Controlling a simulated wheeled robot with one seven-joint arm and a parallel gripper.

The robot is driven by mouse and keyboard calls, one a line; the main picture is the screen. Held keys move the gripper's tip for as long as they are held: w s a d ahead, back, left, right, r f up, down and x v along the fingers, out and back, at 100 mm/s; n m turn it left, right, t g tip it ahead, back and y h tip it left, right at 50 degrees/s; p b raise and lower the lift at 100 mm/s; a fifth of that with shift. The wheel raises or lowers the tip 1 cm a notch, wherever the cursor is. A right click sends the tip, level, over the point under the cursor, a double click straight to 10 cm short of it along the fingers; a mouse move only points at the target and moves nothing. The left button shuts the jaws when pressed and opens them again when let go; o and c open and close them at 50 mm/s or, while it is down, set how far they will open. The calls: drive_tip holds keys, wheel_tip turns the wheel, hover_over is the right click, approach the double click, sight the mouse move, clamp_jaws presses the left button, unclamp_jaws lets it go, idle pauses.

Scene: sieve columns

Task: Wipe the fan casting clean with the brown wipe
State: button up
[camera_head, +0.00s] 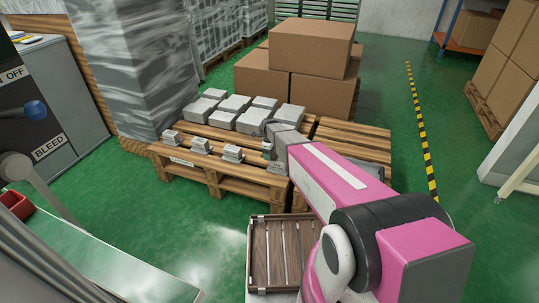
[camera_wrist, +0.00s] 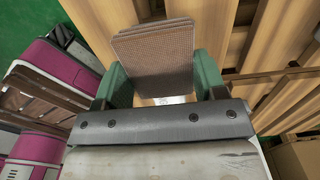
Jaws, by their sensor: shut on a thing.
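My gripper (camera_wrist: 160,78) has two green fingers, shut on the brown wipe (camera_wrist: 156,47), a folded, textured pad that sticks out beyond the fingertips in the wrist view. In the head view my arm reaches over the pallet, and it hides the wipe. A row of small grey metal castings (camera_head: 201,146) stands along the pallet's front edge; I cannot tell which one is the fan casting. In the wrist view a small pale patch shows between the fingers below the wipe, too hidden to identify. I cannot tell whether the wipe touches anything.
The wooden pallet (camera_head: 220,183) also bears several grey blocks (camera_head: 222,119). Cardboard boxes (camera_head: 309,48) stand behind it, and a wrapped stack (camera_head: 135,70) stands to its left. A slatted wooden crate (camera_head: 259,262) is in front. Green floor is open on the right.

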drive_tip(key=shift+r, duration=2.75)
drive_tip(key=shift+r, duration=1.5)
